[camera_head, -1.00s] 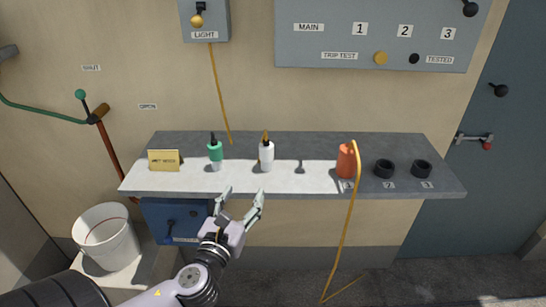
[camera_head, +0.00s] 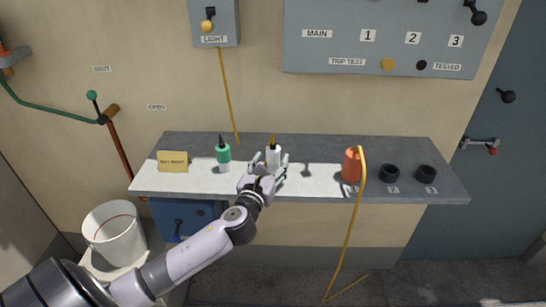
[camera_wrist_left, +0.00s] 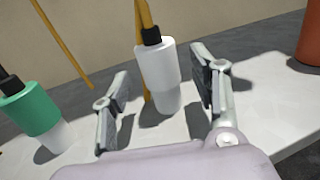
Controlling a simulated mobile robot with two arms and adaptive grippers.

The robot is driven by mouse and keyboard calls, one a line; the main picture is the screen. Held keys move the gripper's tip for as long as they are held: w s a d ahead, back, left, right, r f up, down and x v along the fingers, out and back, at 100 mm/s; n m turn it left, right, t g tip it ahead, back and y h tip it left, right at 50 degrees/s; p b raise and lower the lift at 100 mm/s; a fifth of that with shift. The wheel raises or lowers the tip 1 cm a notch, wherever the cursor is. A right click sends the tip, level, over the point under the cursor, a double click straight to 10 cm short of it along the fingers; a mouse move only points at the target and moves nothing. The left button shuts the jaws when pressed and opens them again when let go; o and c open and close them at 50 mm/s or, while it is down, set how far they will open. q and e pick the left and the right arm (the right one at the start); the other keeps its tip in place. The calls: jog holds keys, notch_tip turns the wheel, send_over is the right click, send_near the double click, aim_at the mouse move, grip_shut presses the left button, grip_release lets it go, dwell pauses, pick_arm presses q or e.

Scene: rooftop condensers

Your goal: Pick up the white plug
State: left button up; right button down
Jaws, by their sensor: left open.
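The white plug (camera_head: 273,154) stands upright on the grey shelf, with a dark collar and a yellow cord at its top. My left gripper (camera_head: 270,164) is open in front of it, and its fingers hide the plug's lower part in the head view. In the left wrist view the white plug (camera_wrist_left: 157,68) stands between and beyond the two spread fingers of my left gripper (camera_wrist_left: 162,95). A gap shows on each side, and no contact is visible. My right gripper is not in view.
A green plug (camera_head: 223,154) stands left of the white one, beside a yellow sign (camera_head: 172,161). An orange plug (camera_head: 351,166) with a yellow cord and two black sockets (camera_head: 390,172) are to the right. The shelf (camera_head: 430,196) has a straight front edge.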

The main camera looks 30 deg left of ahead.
pick_arm(q)
jog(key=x, duration=0.2)
jog(key=shift+w, duration=0.35)
jog(key=shift+s, duration=0.1)
jog(key=shift+c, duration=0.6)
jog(key=c, duration=1.2)
